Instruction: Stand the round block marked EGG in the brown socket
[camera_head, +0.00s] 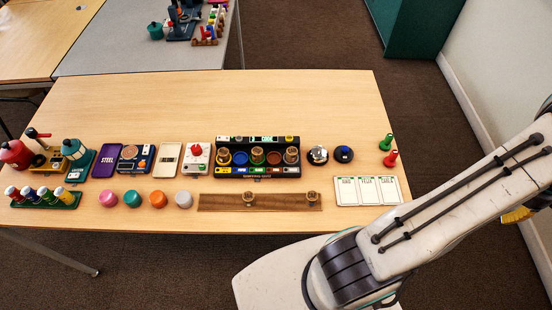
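Two small round wooden blocks stand apart on a brown wooden strip: one left block (248,198) and one right block (311,198). Their markings are too small to read, so I cannot tell which is EGG. A black rack (221,143) behind the strip has a row of coloured sockets. Similar tan tops show at the yellow and green sockets. My arm crosses the right side; my gripper is not in view.
Coloured pucks (132,199) lie left of the strip. A white card sheet (366,190) lies right of it. Two knobs, green and red pegs and several devices stand around the rack. The table's (230,105) back half is clear.

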